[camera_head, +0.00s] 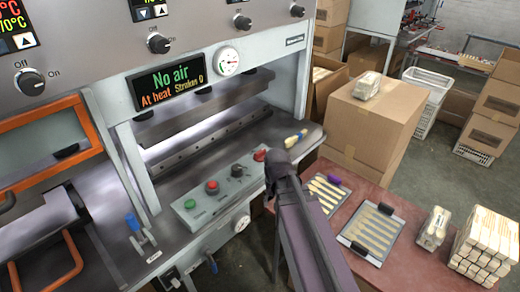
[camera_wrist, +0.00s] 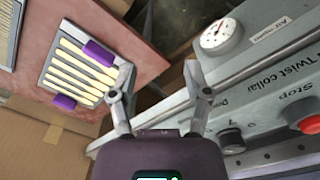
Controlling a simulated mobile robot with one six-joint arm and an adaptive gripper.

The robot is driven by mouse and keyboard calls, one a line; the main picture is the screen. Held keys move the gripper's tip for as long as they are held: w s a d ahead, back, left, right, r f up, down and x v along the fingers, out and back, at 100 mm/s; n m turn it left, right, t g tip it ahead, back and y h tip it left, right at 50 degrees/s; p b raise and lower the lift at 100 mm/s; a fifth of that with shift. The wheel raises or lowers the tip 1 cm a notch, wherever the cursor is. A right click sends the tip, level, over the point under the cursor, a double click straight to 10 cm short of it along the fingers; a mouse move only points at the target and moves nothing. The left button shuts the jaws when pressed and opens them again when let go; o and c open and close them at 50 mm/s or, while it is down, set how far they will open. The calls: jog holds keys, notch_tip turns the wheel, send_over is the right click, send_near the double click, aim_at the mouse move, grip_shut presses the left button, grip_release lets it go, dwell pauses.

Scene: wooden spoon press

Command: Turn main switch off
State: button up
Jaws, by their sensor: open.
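Several rotary Off/On knobs line the upper machine panel. One knob (camera_head: 30,82) is at the left, another (camera_head: 158,43) is in the middle, and a third (camera_head: 242,22) is farther right. I cannot tell which one is the main switch. A black knob (camera_head: 237,170) also sits on the lower control box (camera_head: 195,208); it shows in the wrist view (camera_wrist: 230,140). My gripper (camera_head: 279,160) is near the right end of that box, well away from the upper knobs. In the wrist view my gripper (camera_wrist: 157,68) has spread fingers with nothing between them.
The lower box carries a green button (camera_head: 190,203) and a red stop button (camera_head: 212,187). The display (camera_head: 168,82) reads "No air". A red table (camera_head: 395,205) with spoon trays is at right, below a large carton (camera_head: 375,115). A blue-handled lever (camera_head: 134,225) stands at left.

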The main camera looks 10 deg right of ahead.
aim_at(261, 151)
jog(key=w+r+m+p, duration=0.5)
jog(key=w+r+p, duration=0.1)
jog(key=w, duration=0.7)
jog(key=w+r+m+p, duration=0.4)
jog(key=w+r+p, duration=0.3)
jog(key=w, duration=0.6)
jog(key=shift+d+r+m+p, duration=0.15)
jog(key=shift+r+m+p, duration=0.2)
jog(key=shift+r, duration=0.45)
jog(key=shift+f, duration=0.25)
notch_tip(261, 151, down, 13)
jog(key=b, duration=1.4)
jog(key=shift+f, duration=0.15)
grip_shut()
jog(key=shift+d, duration=0.1)
